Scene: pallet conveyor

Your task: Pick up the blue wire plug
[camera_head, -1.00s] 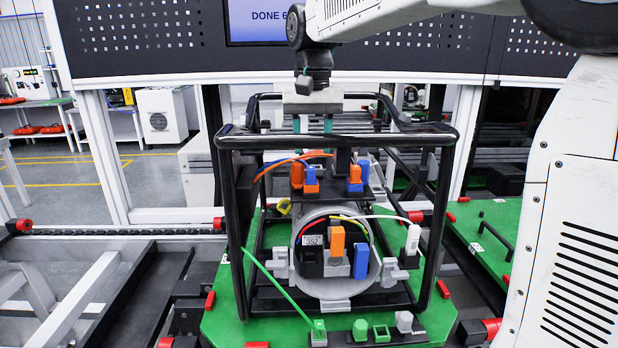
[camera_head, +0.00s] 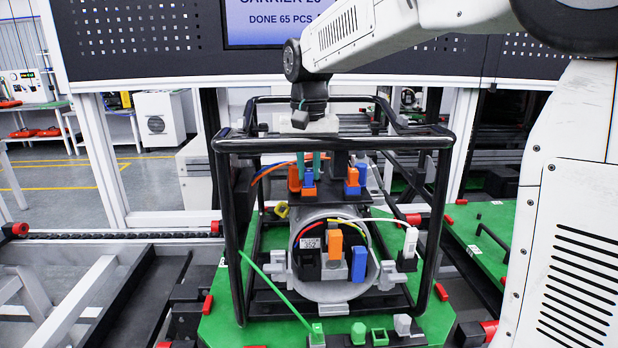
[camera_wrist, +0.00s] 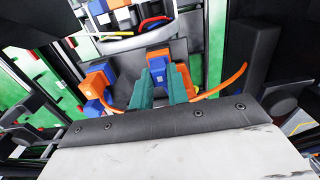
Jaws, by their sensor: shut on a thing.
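The blue plug (camera_head: 308,178) sits beside an orange plug (camera_head: 294,178) on the left of the dark upper shelf inside the black frame. My gripper (camera_head: 309,164) reaches down from above through the frame's open top, with its teal fingertips at the blue plug. In the wrist view, the gripper (camera_wrist: 169,84) has its fingers close together around a piece that they mostly hide. Blue (camera_wrist: 158,74) shows just beyond the fingertips, with an orange block (camera_wrist: 159,56) beside it. The plug still appears low, at shelf level.
The black tube frame (camera_head: 330,145) surrounds the work area. Another orange and blue pair (camera_head: 356,179) stands right on the shelf. Below are a round grey housing (camera_head: 325,291), a lower blue plug (camera_head: 359,264), and a white plug (camera_head: 410,242). An orange wire (camera_wrist: 232,82) curves near my fingers.

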